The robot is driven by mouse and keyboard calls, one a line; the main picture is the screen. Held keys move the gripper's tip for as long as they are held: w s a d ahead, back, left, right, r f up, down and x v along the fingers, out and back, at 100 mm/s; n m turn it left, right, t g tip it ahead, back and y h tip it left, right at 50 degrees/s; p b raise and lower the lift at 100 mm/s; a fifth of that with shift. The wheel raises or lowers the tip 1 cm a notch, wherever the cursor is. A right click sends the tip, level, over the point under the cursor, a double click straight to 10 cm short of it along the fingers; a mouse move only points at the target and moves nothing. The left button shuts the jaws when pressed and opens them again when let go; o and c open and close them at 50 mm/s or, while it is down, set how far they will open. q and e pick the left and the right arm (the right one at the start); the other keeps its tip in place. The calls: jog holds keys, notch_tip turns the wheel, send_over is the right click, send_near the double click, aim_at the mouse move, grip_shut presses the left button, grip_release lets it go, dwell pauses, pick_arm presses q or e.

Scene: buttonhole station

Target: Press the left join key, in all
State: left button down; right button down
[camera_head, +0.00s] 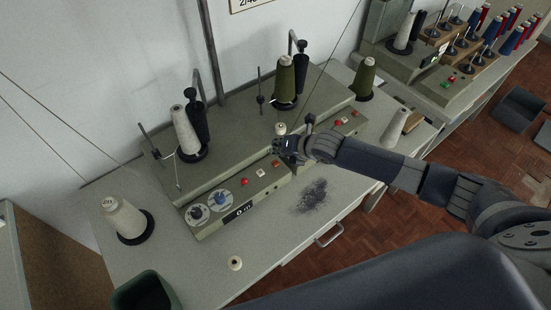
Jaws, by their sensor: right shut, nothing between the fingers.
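A grey-green machine with two sections stands on the table, and round keys run along its front panels. The left panel (228,205) bears a red key (244,182), a pale key (260,172) and another red key (276,163). I cannot tell by a label which is the left join key. The right panel shows a red key (339,122) further right. My right gripper (279,147) is shut and empty, close to the right end of the left panel's keys. It hides part of the panel behind it; contact cannot be told. My left gripper is not in view.
White cones (184,131) and green cones (285,79) stand on the machine and table. Two dials (221,199) sit at the left panel's end. A dark patch (313,196) and a small spool (235,263) are on the tabletop. A dark bin (146,292) stands at front left.

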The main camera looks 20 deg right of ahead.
notch_tip(320, 180, up, 3)
jog(key=shift+f+p, duration=0.15)
jog(key=shift+p, duration=0.75)
jog(key=shift+f, duration=0.1)
